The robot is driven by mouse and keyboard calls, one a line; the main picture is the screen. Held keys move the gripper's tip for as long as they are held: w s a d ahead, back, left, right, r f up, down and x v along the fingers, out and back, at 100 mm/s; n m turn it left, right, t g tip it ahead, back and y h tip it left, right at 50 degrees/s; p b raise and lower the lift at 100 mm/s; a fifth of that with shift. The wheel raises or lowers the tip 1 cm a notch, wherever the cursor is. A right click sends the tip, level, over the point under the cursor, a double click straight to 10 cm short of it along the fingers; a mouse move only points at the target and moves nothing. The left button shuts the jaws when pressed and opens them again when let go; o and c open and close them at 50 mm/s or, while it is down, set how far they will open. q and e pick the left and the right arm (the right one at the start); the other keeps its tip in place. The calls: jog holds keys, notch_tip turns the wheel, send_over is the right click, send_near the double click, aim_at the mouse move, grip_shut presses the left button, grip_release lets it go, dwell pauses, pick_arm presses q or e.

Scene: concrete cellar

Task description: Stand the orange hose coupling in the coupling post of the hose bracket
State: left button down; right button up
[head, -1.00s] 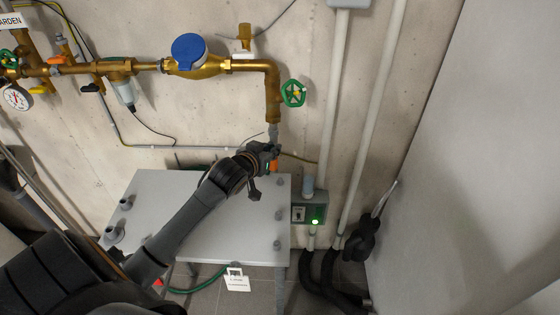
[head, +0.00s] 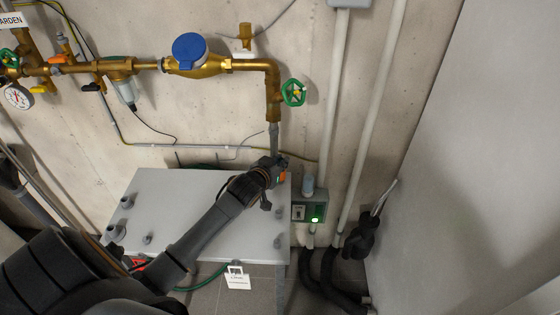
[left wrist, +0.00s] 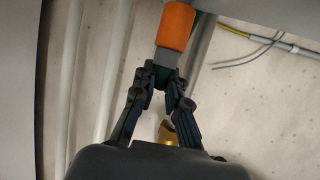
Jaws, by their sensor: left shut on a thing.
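The orange hose coupling (head: 282,177) shows small beside my left gripper (head: 277,163), over the far right corner of the grey table. In the left wrist view the coupling (left wrist: 176,27) has an orange sleeve and a grey part. The two dark fingers of the left gripper (left wrist: 161,80) are shut on its grey end. The orange sleeve points away from the fingers, toward a grey edge at the top. The hose bracket and its coupling post cannot be made out for sure. My right gripper is not in view.
The grey table (head: 190,200) bears several short grey pegs near its left and right sides. Brass pipework with a green handwheel (head: 293,92) hangs above and behind. A grey-green box (head: 309,210) with a lit green lamp and vertical pipes stand to the right.

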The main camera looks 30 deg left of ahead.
pick_arm(q)
jog(key=shift+f, duration=0.45)
jog(key=c, duration=1.4)
grip_release()
jog(key=shift+o, duration=0.2)
jog(key=shift+r, duration=0.25)
jog(key=v, duration=1.2)
jog(key=shift+r, duration=0.45)
